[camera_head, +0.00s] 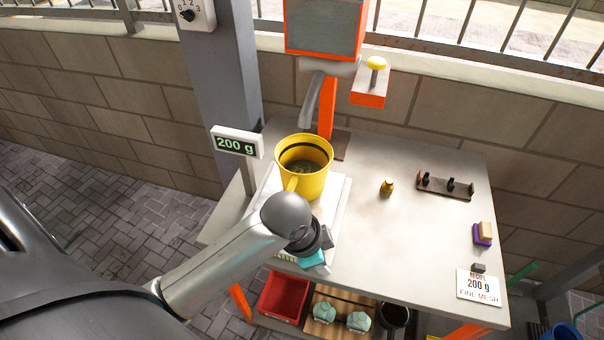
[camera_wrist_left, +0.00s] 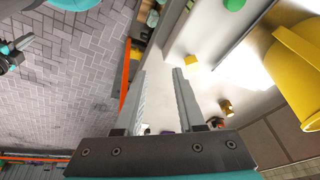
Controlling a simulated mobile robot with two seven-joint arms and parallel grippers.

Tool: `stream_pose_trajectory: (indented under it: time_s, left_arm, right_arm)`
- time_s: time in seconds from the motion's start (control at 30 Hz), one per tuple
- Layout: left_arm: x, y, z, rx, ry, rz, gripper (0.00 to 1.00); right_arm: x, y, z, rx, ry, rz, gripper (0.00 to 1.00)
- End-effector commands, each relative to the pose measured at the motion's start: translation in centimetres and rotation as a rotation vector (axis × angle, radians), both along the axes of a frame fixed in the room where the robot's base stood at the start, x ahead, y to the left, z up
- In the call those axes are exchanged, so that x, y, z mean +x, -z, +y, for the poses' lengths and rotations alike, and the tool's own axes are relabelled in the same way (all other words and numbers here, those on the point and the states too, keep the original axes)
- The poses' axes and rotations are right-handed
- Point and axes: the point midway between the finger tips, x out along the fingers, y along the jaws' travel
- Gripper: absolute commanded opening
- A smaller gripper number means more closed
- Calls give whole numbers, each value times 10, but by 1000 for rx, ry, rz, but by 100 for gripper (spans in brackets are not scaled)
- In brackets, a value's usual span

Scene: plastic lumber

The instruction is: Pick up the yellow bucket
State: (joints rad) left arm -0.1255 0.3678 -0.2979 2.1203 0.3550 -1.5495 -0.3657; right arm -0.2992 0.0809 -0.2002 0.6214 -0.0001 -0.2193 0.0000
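The yellow bucket (camera_head: 318,184) stands upright on a white scale (camera_head: 334,212) on the table, with dark grainy contents inside. It also shows at the right edge of the left wrist view (camera_wrist_left: 297,62), cut off by the frame. My left gripper (camera_head: 313,259) is just in front of the bucket, at the scale's near edge; its fingers are hidden in the head view. In the left wrist view the two fingers (camera_wrist_left: 160,75) are apart with nothing held between them, and the bucket lies to their right, clear of them.
A display (camera_head: 236,143) reads 200 g. An orange machine with a spout (camera_head: 312,98) stands behind the bucket. A small amber bottle (camera_head: 387,187), a dark rack (camera_head: 445,186) and a recipe card (camera_head: 480,287) are on the right. A red bin (camera_head: 283,297) is below. The table's middle is clear.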

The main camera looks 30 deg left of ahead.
Motion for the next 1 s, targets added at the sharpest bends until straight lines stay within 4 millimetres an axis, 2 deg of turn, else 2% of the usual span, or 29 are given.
stream_pose_trajectory:
  time_s: [0.03,0.17,0.27,0.5,0.7,0.8,0.9,1.0]
  left_arm:
    - [15,-9,5,27,78,-13,38]
    - [45,-29,19,95,291,-12,38]
    - [65,-49,38,154,440,-1,38]
    - [104,-114,98,270,713,45,38]
    - [116,-161,138,305,836,77,38]
    - [117,-175,148,307,865,82,38]
    - [117,-178,153,306,880,87,38]
    - [118,-168,153,304,887,90,38]
  right_arm:
    - [0,-1,0,0,0,0,0]
    - [0,-3,0,-1,1,1,0]
    - [0,-4,0,-1,1,1,0]
    - [0,-6,0,-1,1,2,0]
    - [-1,-8,0,0,1,2,0]
    - [-1,-8,0,0,1,2,0]
    - [-1,-8,0,-1,1,3,0]
    - [-1,-7,0,-1,1,3,0]
